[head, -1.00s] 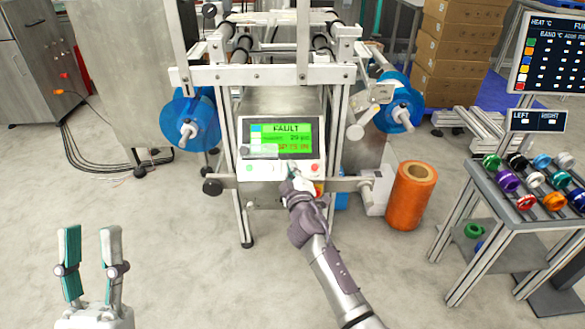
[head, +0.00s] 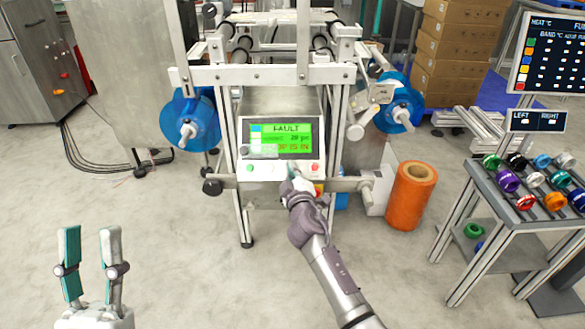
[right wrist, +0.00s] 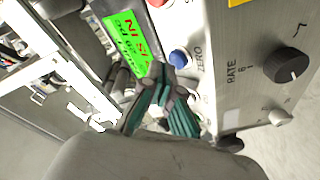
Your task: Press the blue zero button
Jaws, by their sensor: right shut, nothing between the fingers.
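The blue zero button (right wrist: 179,57) sits on the machine's light panel beside the word ZERO in the right wrist view. In the head view my right gripper hides that spot. My right gripper (right wrist: 168,84) is shut and empty, with its green-padded fingertips just below the button in the wrist view; I cannot tell whether they touch it. In the head view the right gripper (head: 294,178) is at the lower right of the control box (head: 264,170). The green screen (head: 281,138) reads FAULT. My left gripper (head: 90,240) is open and empty at the lower left.
A red button (head: 315,168) and a green button (head: 250,168) flank the panel. A black RATE knob (right wrist: 292,65) is near the zero button. An orange roll (head: 410,197) stands on the floor to the right, near a rack (head: 480,215) of coloured reels.

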